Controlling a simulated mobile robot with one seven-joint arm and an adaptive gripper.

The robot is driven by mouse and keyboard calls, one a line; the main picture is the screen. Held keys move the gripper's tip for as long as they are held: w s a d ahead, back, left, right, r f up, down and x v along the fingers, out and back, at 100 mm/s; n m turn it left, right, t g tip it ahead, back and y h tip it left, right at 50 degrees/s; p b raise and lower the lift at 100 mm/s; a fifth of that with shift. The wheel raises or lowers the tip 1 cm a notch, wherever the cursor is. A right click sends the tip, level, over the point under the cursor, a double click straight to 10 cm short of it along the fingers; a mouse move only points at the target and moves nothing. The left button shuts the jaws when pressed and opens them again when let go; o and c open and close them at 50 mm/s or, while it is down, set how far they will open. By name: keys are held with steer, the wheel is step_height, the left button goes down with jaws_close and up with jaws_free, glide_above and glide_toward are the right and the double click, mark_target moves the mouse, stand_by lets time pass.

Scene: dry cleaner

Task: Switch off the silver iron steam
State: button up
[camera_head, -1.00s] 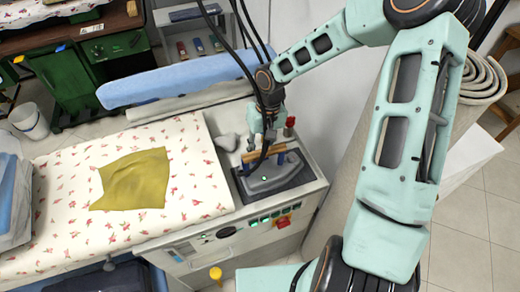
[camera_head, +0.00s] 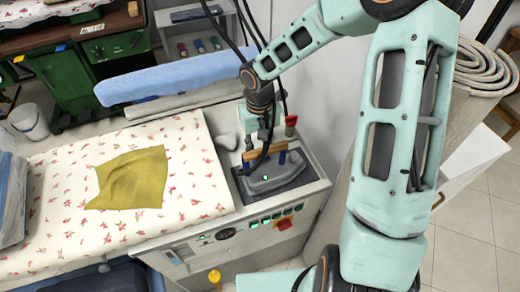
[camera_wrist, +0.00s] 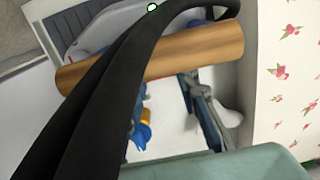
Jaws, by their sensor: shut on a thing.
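The silver iron (camera_head: 275,180) lies on a dark rest pad (camera_head: 300,176) at the right end of the ironing station. A green light (camera_head: 265,177) glows on its body and also shows in the wrist view (camera_wrist: 152,8). Its wooden handle (camera_head: 278,149) stands on blue posts; in the wrist view the handle (camera_wrist: 205,48) crosses the upper picture. My gripper (camera_head: 264,141) points down at the handle and is shut on it, as far as I can tell; the fingertip contact is partly hidden. Black cable-like bands cover part of the wrist view.
The front panel has several green-lit switches (camera_head: 277,216) and a red switch (camera_head: 283,224). A yellow knob (camera_head: 214,276) sits below. A mustard cloth (camera_head: 130,180) lies on the floral board to the left. A red-topped fitting (camera_head: 291,121) stands close behind the handle.

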steer(key=o, duration=1.1)
steer(key=shift+o, duration=0.2)
step_height(320, 180, up, 12)
